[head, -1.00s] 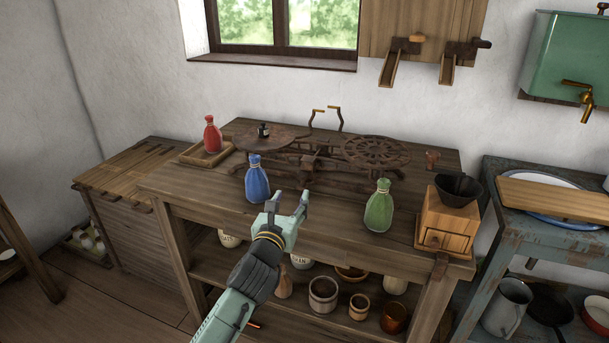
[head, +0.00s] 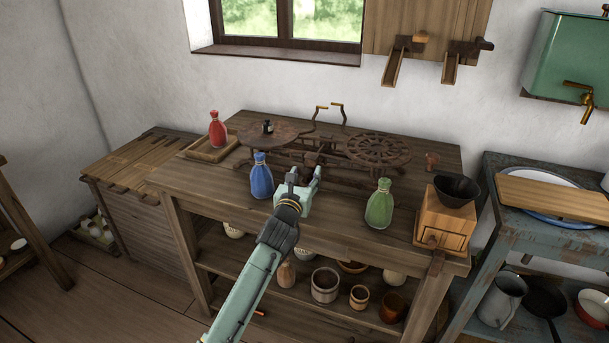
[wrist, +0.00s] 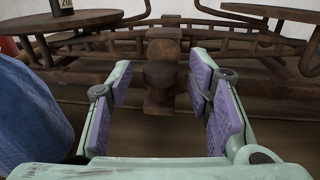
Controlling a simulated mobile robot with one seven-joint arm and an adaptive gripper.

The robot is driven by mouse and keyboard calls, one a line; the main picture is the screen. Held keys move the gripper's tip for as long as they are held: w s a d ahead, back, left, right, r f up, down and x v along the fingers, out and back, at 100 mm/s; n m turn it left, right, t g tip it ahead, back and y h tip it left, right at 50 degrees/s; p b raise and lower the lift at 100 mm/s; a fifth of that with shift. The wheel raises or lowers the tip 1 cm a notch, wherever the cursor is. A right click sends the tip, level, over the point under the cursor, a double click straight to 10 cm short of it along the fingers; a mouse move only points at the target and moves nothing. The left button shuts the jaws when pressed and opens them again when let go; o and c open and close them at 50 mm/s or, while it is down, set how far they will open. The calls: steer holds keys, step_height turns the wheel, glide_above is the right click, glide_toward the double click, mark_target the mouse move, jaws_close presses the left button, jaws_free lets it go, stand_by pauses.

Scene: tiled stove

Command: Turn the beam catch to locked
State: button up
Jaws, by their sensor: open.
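The old brown balance scale (head: 378,149) stands at the back of the wooden table, with a round plate at each end. In the wrist view, a small dark brown knob on a post (wrist: 160,76) stands at the middle front of the scale's beam frame (wrist: 100,50); it looks like the beam catch. Its locked or unlocked position cannot be told. My gripper (head: 305,178) is open in front of the scale. In the wrist view the knob appears between the purple-padded fingers, a little beyond them; I see no contact. In the head view my gripper partly hides the knob.
A blue bottle (head: 261,178) stands close left of my gripper and a green bottle (head: 379,206) to the right. A red bottle (head: 217,130) sits in a tray at back left. A small dark weight (head: 267,127) is on the left plate. A coffee grinder (head: 444,222) stands at right.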

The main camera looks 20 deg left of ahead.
jaws_close()
stand_by(0.5)
steer(key=shift+d, duration=0.15)
steer(key=shift+w+d+f+n+y+b, duration=0.1)
steer(key=shift+d+n+y+b, duration=0.15)
steer(key=shift+y+b, duration=0.25)
steer(key=n+g+y+b, duration=0.1)
steer(key=n+y, duration=0.1)
steer(key=y, duration=0.1)
steer(key=shift+w+d, duration=0.1)
steer(key=shift+d, duration=0.1)
steer(key=n+g+y, duration=0.1)
steer(key=y, duration=0.1)
steer(key=n+g+y, duration=0.1)
steer(key=n+y, duration=0.1)
steer(key=n+g+y, duration=0.1)
steer(key=shift+w+d+r+y, duration=0.2)
steer(key=shift+d+y, duration=0.05)
steer(key=shift+y, duration=0.15)
steer(key=shift+w+n+g+y, duration=0.1)
steer(key=shift+n+g+y, duration=1.1)
steer(key=shift+n, duration=0.05)
